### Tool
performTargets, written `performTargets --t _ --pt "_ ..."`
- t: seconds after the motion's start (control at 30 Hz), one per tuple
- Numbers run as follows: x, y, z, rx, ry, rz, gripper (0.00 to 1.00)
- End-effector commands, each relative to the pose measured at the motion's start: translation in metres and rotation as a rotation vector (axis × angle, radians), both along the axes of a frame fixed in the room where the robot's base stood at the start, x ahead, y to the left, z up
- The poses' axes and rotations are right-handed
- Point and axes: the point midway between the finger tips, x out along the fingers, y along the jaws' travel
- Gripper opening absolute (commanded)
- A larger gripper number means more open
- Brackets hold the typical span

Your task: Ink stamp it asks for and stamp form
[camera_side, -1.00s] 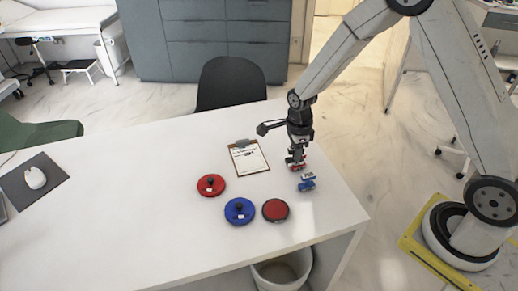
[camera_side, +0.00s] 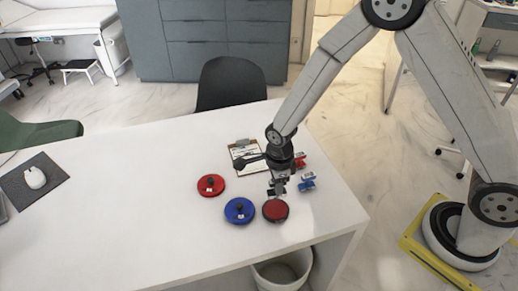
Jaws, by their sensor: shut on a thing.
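My gripper (camera_side: 279,187) is above the far edge of the open red ink pad (camera_side: 276,211), shut on a small greyish stamp that the fingers mostly hide. I cannot tell whether the stamp touches the pad. The form (camera_side: 240,152) lies on a clipboard (camera_side: 243,142) behind my gripper, which partly covers it. A small red stamp piece (camera_side: 301,160) and a small blue stamp piece (camera_side: 307,183) stand to the right of my gripper. A blue pad with a knobbed lid (camera_side: 240,211) sits left of the red pad. A round red knobbed lid (camera_side: 211,186) lies further left.
The white table (camera_side: 130,210) is clear across its left middle. A mouse (camera_side: 35,178) lies on a dark mat at the far left. A black chair (camera_side: 230,83) stands behind the table, and a waste bin (camera_side: 282,272) below its front edge.

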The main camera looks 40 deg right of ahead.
Motion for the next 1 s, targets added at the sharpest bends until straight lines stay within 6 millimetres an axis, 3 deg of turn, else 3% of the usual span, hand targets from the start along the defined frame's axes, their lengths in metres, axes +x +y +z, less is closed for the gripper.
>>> performTargets --t 0.6,1.0 --pt "0.000 0.000 -0.044 0.000 0.001 0.000 0.00" --pt "0.000 0.000 -0.055 0.000 0.000 0.000 0.00"
